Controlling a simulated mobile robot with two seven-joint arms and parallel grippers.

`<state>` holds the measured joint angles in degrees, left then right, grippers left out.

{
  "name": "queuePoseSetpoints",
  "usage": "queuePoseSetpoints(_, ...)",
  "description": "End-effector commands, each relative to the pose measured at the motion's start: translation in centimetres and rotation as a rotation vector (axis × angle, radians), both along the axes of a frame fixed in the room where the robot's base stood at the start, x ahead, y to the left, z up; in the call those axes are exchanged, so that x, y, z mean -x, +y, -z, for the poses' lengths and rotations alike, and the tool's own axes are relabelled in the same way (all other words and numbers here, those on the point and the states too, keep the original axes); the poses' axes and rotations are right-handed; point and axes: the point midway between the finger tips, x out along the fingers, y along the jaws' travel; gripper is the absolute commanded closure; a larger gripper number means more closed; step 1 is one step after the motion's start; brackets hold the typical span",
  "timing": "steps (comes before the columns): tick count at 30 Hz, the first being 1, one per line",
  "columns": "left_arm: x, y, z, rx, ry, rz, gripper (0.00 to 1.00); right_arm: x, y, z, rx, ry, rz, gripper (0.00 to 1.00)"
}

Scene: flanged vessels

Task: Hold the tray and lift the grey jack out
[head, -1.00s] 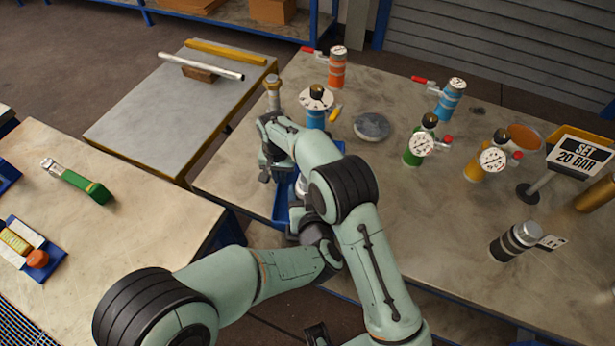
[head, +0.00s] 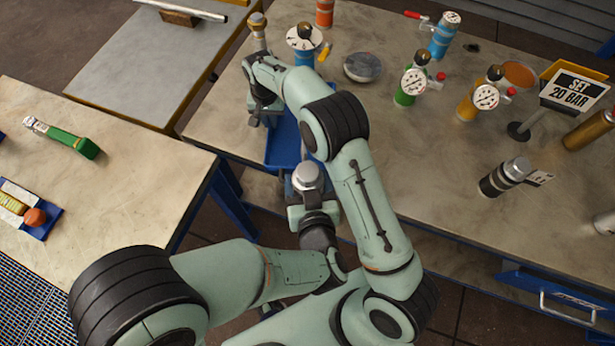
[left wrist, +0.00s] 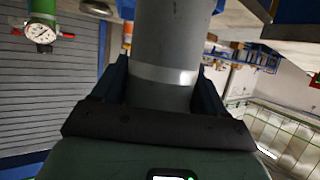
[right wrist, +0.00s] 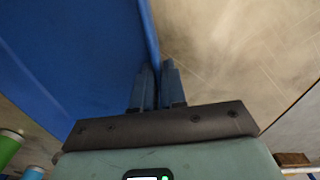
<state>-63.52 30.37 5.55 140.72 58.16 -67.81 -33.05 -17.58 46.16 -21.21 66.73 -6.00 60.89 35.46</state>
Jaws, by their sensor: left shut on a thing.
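The blue tray (head: 284,150) stands at the near left edge of the large table, partly hidden under my right arm. My right gripper (head: 262,114) is at its left wall; in the right wrist view the blue tray wall (right wrist: 75,60) runs between the closely set fingers (right wrist: 157,88). My left gripper (head: 309,198) is in front of the tray, shut on the grey jack, whose silver top (head: 307,175) points up. In the left wrist view the grey cylinder with a pale band (left wrist: 165,55) fills the space between the fingers. The jack's lower end is hidden.
A blue vessel with a gauge (head: 304,42) and a round grey disc (head: 362,66) stand behind the tray. Green (head: 408,85) and yellow (head: 484,95) vessels, a sign (head: 572,92) and a black-and-silver cylinder (head: 506,177) are to the right. The middle of the table is clear.

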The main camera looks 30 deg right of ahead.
Motion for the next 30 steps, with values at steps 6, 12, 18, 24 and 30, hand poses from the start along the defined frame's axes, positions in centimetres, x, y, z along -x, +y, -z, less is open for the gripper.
queuePoseSetpoints(6,-0.1,-0.1,-0.2,0.004,-0.004,0.000,0.90,0.0,0.0,0.0,0.000,0.000,0.000,0.59)
queuePoseSetpoints(12,-0.1,-0.1,-0.2,0.003,-0.004,0.001,0.90,0.0,0.0,-0.2,0.000,-0.001,0.000,0.59)
queuePoseSetpoints(18,-0.1,-0.1,-0.2,0.003,-0.004,0.001,0.90,-0.1,0.0,-2.4,-0.002,-0.003,0.000,0.59)
queuePoseSetpoints(24,-0.1,-0.1,-0.2,0.003,-0.004,0.001,0.90,-0.1,0.0,-6.5,-0.001,-0.005,0.000,0.59)
queuePoseSetpoints(30,-0.1,-0.1,-0.2,0.003,-0.004,0.001,0.90,-0.1,0.0,-10.0,0.000,-0.004,0.000,0.59)
